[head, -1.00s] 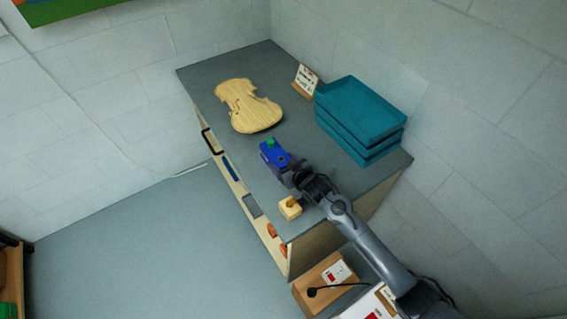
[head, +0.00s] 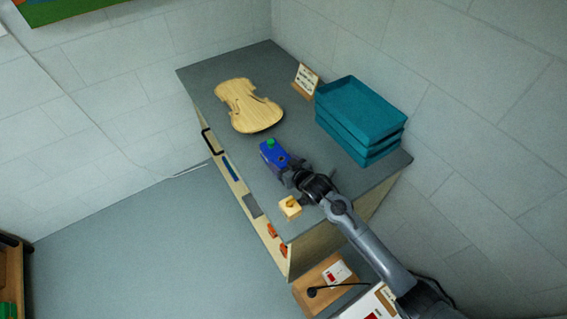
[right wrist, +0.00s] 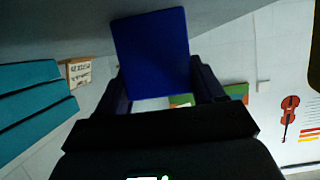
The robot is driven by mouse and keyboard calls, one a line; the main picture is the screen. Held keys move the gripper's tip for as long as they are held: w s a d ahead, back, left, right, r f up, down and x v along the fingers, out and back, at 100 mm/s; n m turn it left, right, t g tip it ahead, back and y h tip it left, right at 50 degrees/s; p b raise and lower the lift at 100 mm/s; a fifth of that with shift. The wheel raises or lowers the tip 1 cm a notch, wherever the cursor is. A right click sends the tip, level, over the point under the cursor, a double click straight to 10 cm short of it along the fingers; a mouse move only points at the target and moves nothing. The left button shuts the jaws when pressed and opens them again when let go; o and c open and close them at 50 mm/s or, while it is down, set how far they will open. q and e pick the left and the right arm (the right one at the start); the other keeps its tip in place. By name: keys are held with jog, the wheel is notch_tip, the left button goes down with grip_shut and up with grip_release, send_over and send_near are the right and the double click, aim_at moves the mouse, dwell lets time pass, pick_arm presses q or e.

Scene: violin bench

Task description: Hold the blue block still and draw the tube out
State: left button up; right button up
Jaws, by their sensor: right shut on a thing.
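The blue block (head: 274,154) is at the bench's near left edge, in front of the violin plate. A small green piece (head: 270,142), which may be the tube, shows at its top far end. My right gripper (head: 281,166) reaches it from the lower right and is shut on it. In the right wrist view the blue block (right wrist: 152,52) fills the space between the two fingers. No tube shows in that view. I cannot tell whether the block rests on the bench or is a little above it. My left gripper is not in view.
A pale wooden violin plate (head: 248,106) lies behind the block. Stacked teal trays (head: 361,112) and a small card on a stand (head: 306,79) are to the right. A small wooden block (head: 290,208) sits near the bench's front edge. The grey bench top (head: 225,68) is clear around the plate.

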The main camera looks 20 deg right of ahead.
jog(key=o, duration=1.2)
jog(key=shift+o, duration=0.2)
jog(key=shift+s, duration=0.1)
